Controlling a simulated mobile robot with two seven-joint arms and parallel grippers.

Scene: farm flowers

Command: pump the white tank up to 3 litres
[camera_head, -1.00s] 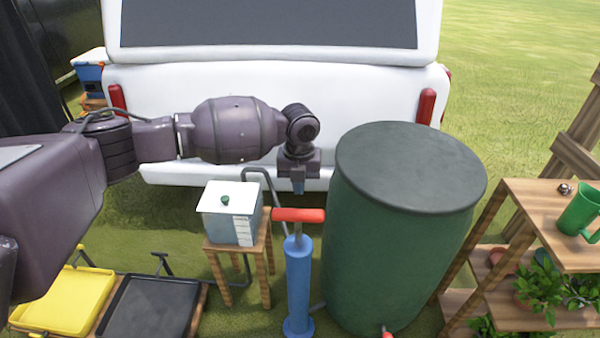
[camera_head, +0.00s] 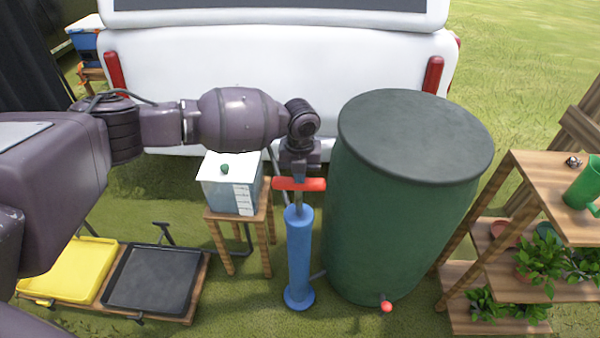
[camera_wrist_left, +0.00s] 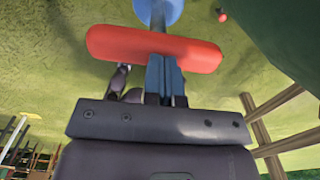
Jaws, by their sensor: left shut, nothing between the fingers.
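The white tank (camera_head: 232,170) is a box with a white lid and a scale on its front; I cannot read its level. It stands on a small wooden stool (camera_head: 264,216). Right of it stands a blue hand pump (camera_head: 299,255) with a red T-shaped handle (camera_head: 312,184), raised a little above the barrel on a short rod. My left gripper (camera_head: 298,178) is shut and empty, pointing down at the middle of the handle. In the left wrist view the closed fingers (camera_wrist_left: 165,78) reach the red handle (camera_wrist_left: 110,42); I cannot tell whether they touch. My right gripper is out of view.
A large green barrel (camera_head: 400,220) with a red tap stands close right of the pump. A wooden shelf (camera_head: 545,200) with plants is at the right. Yellow and black trays (camera_head: 155,280) lie at lower left. A white vehicle (camera_head: 270,75) stands behind.

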